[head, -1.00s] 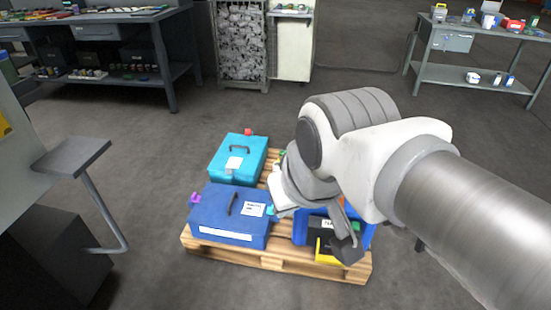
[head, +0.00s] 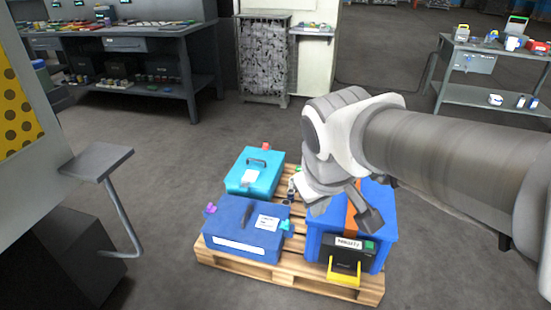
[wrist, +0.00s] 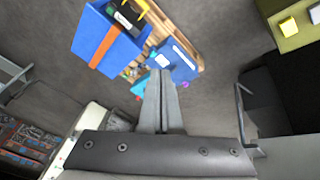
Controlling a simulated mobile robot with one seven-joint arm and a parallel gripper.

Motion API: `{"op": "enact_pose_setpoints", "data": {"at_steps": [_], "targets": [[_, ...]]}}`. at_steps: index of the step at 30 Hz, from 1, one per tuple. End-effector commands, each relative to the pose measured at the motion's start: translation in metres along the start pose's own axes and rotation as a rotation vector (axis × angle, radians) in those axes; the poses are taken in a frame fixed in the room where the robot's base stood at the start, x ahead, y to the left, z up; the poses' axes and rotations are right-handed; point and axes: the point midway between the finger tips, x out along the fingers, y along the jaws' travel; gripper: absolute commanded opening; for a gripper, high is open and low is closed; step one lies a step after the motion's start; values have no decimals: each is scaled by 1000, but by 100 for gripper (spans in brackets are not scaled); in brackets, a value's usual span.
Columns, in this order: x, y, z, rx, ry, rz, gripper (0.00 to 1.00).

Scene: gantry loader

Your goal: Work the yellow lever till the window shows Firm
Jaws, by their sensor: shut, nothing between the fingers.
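The yellow lever (head: 344,274) is low on the front of a black box (head: 350,252), which is fixed to the near side of a blue crate (head: 383,222) with an orange strap. The box has a white label (head: 348,243) and a small green patch (head: 370,245), perhaps the window; I cannot read any word in it. In the wrist view the lever (wrist: 142,6) is at the top edge, on the far side of the crate. My gripper (wrist: 163,74) is shut and empty, apart from the lever. In the head view my arm hides part of the crate.
The crate stands on a wooden pallet (head: 287,280) with a blue case (head: 240,228) and a teal case (head: 255,173). A post with a grey shelf (head: 97,164) stands at left. Benches stand behind. The floor around the pallet is clear.

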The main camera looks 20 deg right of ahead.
Motion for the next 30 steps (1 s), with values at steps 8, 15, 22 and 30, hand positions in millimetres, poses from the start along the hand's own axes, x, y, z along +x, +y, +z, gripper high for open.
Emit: {"op": "enact_pose_setpoints", "data": {"at_steps": [8, 15, 22, 30], "targets": [[63, 54, -37, -296, -175, 147, 0], [129, 92, -60, -597, -323, 236, 0], [202, 120, -70, -922, -466, 278, 0], [295, 137, -63, -1345, -623, 265, 0]]}}
